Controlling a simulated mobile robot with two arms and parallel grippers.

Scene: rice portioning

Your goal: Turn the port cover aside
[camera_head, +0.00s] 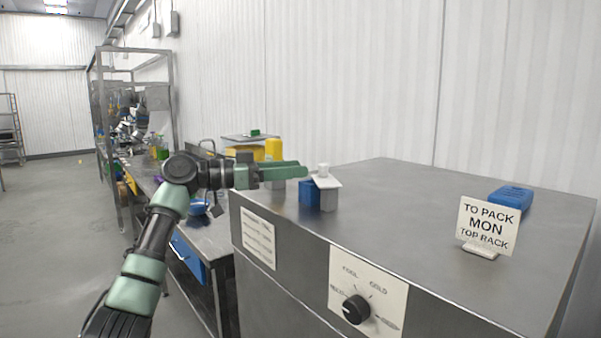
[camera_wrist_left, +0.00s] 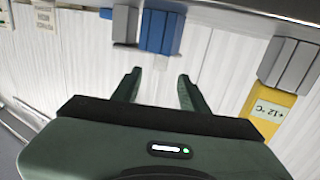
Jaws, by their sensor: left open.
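The port cover appears to be a thin white plate (camera_head: 327,182) with a small white knob (camera_head: 323,169) on top. It sits over a blue and grey block (camera_head: 309,191) near the left end of the steel cabinet top. My left gripper (camera_head: 302,171) reaches in from the left, level with the knob and just short of it. In the left wrist view its two fingers (camera_wrist_left: 159,82) are apart with nothing clamped. A pale, blurred piece, perhaps the knob, lies between and beyond the tips, below the blue block (camera_wrist_left: 160,31). My right gripper is out of view.
The steel cabinet (camera_head: 400,200) has a dial (camera_head: 356,309) on its front. A sign (camera_head: 487,226) and a blue device (camera_head: 511,197) stand to the right. A yellow container (camera_head: 273,149) is behind my gripper. The middle of the cabinet top is clear.

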